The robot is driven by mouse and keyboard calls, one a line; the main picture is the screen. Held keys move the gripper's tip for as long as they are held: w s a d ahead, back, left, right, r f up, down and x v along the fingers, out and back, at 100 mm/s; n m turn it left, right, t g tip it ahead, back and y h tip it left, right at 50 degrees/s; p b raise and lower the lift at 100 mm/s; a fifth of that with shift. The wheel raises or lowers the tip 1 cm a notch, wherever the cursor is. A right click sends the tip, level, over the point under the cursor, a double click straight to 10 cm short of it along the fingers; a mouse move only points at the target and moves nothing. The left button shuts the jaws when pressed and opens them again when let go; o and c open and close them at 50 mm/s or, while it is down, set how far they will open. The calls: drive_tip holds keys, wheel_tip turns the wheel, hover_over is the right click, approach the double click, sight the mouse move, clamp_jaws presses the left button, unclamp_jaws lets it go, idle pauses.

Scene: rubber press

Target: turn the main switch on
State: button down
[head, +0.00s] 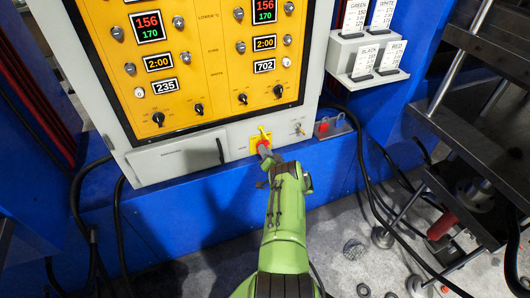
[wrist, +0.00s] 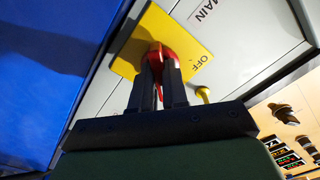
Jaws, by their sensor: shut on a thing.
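The main switch is a red handle (wrist: 157,56) on a yellow plate (wrist: 180,36) marked OFF, beside the word MAIN on the grey panel. In the wrist view, my gripper (wrist: 158,75) is shut on the red handle, with one dark finger on each side of it. The fingers partly hide the handle. In the head view, my gripper (head: 264,150) reaches the yellow plate (head: 257,137) at the lower part of the control cabinet, and it covers most of the handle.
The cabinet's yellow panel (head: 206,60) with lit displays and black knobs is above the switch. A small key-type fitting (head: 298,129) and a box with a red button (head: 323,126) are to the right. Black cables hang at both sides. A metal rack (head: 470,150) stands at far right.

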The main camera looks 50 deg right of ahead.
drive_tip(key=shift+a+f+m, duration=0.1)
drive_tip(key=shift+f+m, duration=0.05)
drive_tip(key=shift+m, duration=0.35)
drive_tip(key=c, duration=1.1)
unclamp_jaws()
drive_tip(key=shift+c, duration=0.2)
